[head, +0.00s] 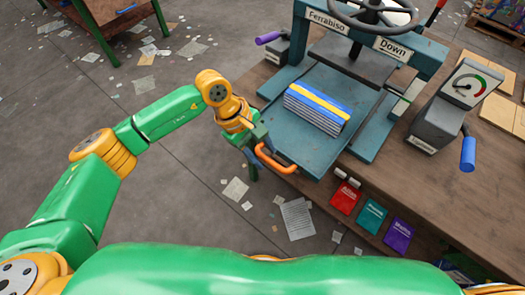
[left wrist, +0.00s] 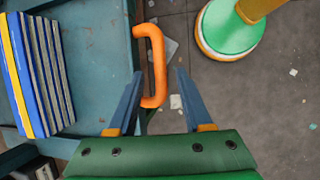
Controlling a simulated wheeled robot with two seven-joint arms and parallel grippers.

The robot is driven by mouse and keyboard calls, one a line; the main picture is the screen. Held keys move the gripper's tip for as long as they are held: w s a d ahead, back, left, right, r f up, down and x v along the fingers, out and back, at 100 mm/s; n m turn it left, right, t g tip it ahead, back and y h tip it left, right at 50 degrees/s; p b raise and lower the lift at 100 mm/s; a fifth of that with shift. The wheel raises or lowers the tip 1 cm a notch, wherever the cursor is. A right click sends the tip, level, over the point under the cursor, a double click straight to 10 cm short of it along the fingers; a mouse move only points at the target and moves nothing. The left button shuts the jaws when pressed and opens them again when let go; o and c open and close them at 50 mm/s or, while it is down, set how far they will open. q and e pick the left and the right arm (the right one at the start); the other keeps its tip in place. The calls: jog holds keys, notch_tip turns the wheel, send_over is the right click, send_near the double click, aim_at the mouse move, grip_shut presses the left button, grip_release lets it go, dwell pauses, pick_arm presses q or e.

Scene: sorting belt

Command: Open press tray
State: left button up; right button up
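The press tray (head: 300,146) is a blue-grey plate that extends from under the press toward me, its front end past the table edge. A stack of blue and yellow books (head: 318,108) lies on it. Its orange handle (head: 275,162) sticks out at the front; it also shows in the left wrist view (left wrist: 157,62). My left gripper (head: 254,147) is at the handle. In the left wrist view its two fingers (left wrist: 155,85) are apart, with the handle's bar between them, nearer the left finger. Contact is not clear. My right gripper is not in view.
The press (head: 352,58) with its handwheel (head: 372,12) stands behind the tray. A gauge box (head: 452,105) with a blue-handled lever is on the right of the table (head: 400,180). Red, teal and purple cards hang at the table's front. The floor at left is open, with scattered papers.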

pick_arm(q)
jog(key=b+v, duration=0.2)
jog(key=v, duration=0.5)
jog(key=shift+r, duration=0.1)
